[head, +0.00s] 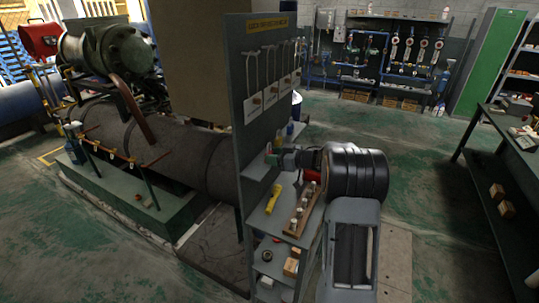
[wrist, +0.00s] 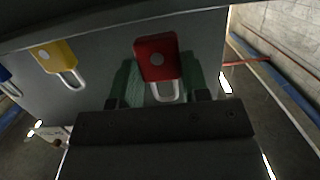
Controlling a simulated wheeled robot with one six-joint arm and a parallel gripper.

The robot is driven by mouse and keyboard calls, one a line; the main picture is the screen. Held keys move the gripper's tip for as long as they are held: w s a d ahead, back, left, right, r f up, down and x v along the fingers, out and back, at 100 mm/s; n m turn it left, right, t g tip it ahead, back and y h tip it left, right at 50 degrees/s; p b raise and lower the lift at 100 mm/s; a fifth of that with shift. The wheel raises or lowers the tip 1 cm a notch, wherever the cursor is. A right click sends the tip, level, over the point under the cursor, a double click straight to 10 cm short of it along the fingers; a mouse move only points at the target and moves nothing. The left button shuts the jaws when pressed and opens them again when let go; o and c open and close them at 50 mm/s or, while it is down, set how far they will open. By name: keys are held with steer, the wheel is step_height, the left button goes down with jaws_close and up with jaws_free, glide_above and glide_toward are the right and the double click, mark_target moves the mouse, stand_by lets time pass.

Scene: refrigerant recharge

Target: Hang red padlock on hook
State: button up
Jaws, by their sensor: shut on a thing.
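The red padlock (wrist: 156,58) is in the middle of the wrist view, its pale shackle towards the bottom of the picture. The green fingers of my gripper (wrist: 163,84) are on both sides of it, shut on it. In the head view my gripper (head: 274,158) is at the small ledge on the grey board, with a small bit of red (head: 268,148) at its tips. A yellow padlock (wrist: 57,57) and a partly cut-off blue padlock (wrist: 7,82) are to the left in the wrist view. Hooks with hanging white cards (head: 268,100) are higher on the board.
Below my arm, a grey shelf unit holds a yellow tool (head: 273,199) and a wooden rack (head: 298,215) of small parts. A large dark tank (head: 165,150) lies left of the board. A workbench (head: 500,150) stands at the right. Green floor between is clear.

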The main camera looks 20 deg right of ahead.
steer(key=f+v, duration=0.1)
steer(key=v, duration=0.5)
steer(key=shift+p, duration=0.4)
steer(key=shift+s+d, duration=0.1)
steer(key=shift+s, duration=0.05)
step_height(320, 180, down, 12)
steer(key=w+a+m+t+h+b, duration=0.1)
steer(key=a+m+t+h+b, duration=0.2)
steer(key=m+h, duration=0.6)
steer(key=s+a+f+h, duration=0.1)
steer(key=s+a+f, duration=0.2)
steer(key=a+f, duration=0.3)
steer(key=s+a+f+t+b, duration=0.1)
steer(key=s+a+f, duration=0.1)
steer(key=a+f, duration=0.3)
steer(key=shift+s+a+f+h, duration=0.4)
steer(key=shift+f, duration=1.3)
